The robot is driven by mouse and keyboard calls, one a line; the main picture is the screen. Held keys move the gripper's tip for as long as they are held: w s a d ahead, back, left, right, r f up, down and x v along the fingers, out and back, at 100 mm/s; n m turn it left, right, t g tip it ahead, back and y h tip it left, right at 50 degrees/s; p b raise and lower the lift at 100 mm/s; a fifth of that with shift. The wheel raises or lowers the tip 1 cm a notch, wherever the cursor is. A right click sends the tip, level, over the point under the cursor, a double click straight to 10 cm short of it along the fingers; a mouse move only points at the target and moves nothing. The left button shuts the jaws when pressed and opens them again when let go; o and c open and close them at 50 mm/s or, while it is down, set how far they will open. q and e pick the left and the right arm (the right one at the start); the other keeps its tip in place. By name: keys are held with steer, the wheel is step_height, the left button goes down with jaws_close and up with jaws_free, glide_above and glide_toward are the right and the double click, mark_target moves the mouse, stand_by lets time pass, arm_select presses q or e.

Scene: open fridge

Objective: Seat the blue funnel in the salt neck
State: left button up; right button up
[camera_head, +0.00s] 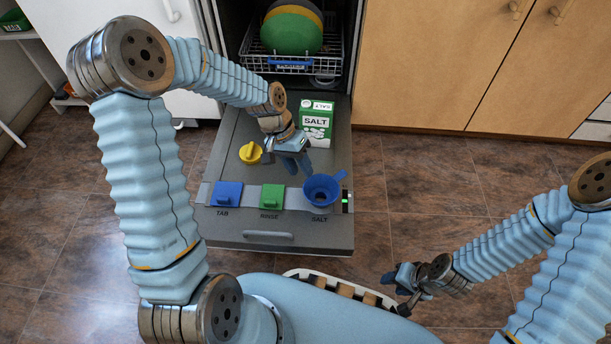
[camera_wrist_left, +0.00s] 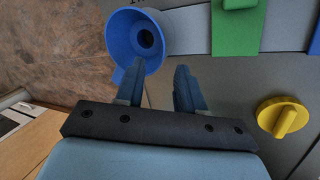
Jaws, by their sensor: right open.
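The blue funnel (camera_head: 321,190) stands mouth up over the SALT label at the right end of the door's grey strip; it also shows in the left wrist view (camera_wrist_left: 121,35). The salt neck is hidden beneath it, so I cannot tell how deep it sits. My left gripper (camera_head: 297,165) points down just behind the funnel. In the left wrist view its fingers (camera_wrist_left: 158,72) are apart with nothing between them, the left finger close to the funnel's rim tab. My right gripper (camera_head: 398,282) is open, low at the right, away from the door.
A yellow cap (camera_head: 250,152) and a green salt box (camera_head: 316,122) are on the open door (camera_head: 226,160). Blue TAB (camera_head: 227,194) and green RINSE (camera_head: 271,197) lids lie left of the funnel. A rack (camera_head: 290,64) with dishes stands behind.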

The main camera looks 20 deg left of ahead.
arm_select(q)
steer(key=p+v, duration=0.1)
steer(key=v, duration=0.6)
arm_select(e)
steer(key=shift+r, duration=0.95)
